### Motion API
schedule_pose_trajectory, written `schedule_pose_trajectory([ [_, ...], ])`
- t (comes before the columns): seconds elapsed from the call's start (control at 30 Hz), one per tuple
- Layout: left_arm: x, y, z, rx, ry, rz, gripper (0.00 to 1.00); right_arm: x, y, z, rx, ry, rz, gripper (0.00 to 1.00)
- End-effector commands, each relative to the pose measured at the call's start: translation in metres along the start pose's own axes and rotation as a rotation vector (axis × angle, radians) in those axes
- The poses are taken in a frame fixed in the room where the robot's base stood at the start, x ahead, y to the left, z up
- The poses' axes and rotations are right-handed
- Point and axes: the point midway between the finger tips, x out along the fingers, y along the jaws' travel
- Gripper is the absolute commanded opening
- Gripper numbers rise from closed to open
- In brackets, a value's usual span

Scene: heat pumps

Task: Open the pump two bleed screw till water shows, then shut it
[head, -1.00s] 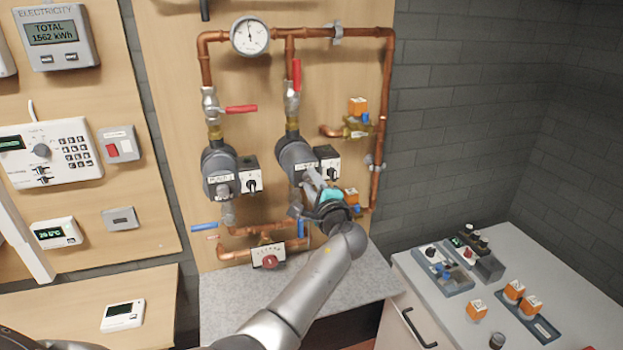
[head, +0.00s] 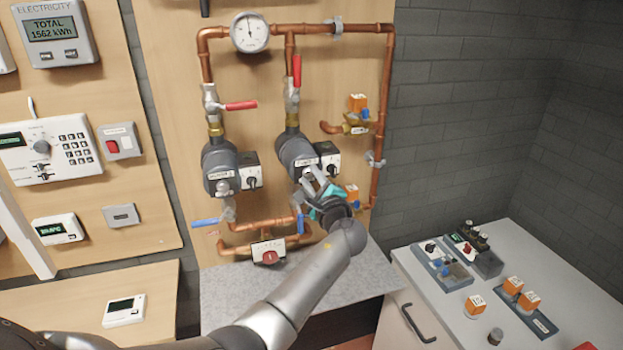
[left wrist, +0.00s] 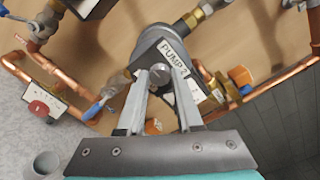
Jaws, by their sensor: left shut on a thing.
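Pump two (head: 294,150) is the right-hand dark pump on the wooden board, and its label shows in the left wrist view (left wrist: 172,56). Its bleed screw (left wrist: 160,73) is a round, slotted metal head at the middle of the pump's face. My left gripper (head: 310,181) reaches up to this pump from below. In the left wrist view its two fingers (left wrist: 160,84) are shut on the bleed screw, one on each side. I see no water at the screw, though the fingers hide part of it in the head view. My right gripper is not in view.
Pump one (head: 218,165) is left of pump two. A blue lever (head: 301,222) and copper pipes are close below my gripper. A switch box (head: 327,158) is right of pump two. A worktop (head: 430,305) with orange-topped parts stands at right.

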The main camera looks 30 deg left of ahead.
Motion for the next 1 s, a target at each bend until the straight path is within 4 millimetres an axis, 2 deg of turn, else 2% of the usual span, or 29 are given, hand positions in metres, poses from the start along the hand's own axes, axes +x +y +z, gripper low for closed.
schedule_pose_trajectory([
  [0.1,0.000,-0.002,0.001,0.002,-0.001,-0.004,0.00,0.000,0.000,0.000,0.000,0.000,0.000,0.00],
  [0.13,0.000,-0.002,0.001,0.002,-0.001,-0.004,0.36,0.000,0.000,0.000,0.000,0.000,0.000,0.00],
  [0.37,0.000,-0.001,0.001,0.000,-0.001,-0.002,0.62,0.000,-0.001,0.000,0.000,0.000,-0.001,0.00],
  [0.73,-0.004,0.000,0.000,0.000,0.001,-0.002,0.64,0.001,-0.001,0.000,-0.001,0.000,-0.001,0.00],
  [0.87,-0.016,0.001,-0.001,-0.002,0.001,-0.001,0.64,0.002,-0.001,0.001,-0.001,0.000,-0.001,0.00],
  [1.0,-0.038,0.001,-0.002,-0.002,0.002,-0.001,0.64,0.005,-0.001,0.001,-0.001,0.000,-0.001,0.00],
])
